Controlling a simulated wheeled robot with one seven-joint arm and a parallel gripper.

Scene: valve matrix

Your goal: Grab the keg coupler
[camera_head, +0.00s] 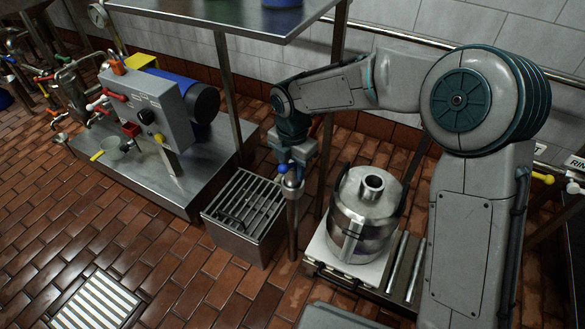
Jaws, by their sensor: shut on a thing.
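My gripper (297,152) points down at the end of my arm, left of the steel keg. It is shut on the keg coupler (292,183), a metal piece with blue parts at its top. The jaws partly hide the coupler's upper end. A dark upright post or tube (293,225) shows directly below the coupler; I cannot tell whether the two touch. The coupler appears apart from the keg.
The steel keg (365,215) stands on a low platform (345,268) beside rollers (401,265). A grated metal box (246,210) is left of my gripper. A steel shelf (225,15) overhangs behind. A valve machine (150,105) stands left.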

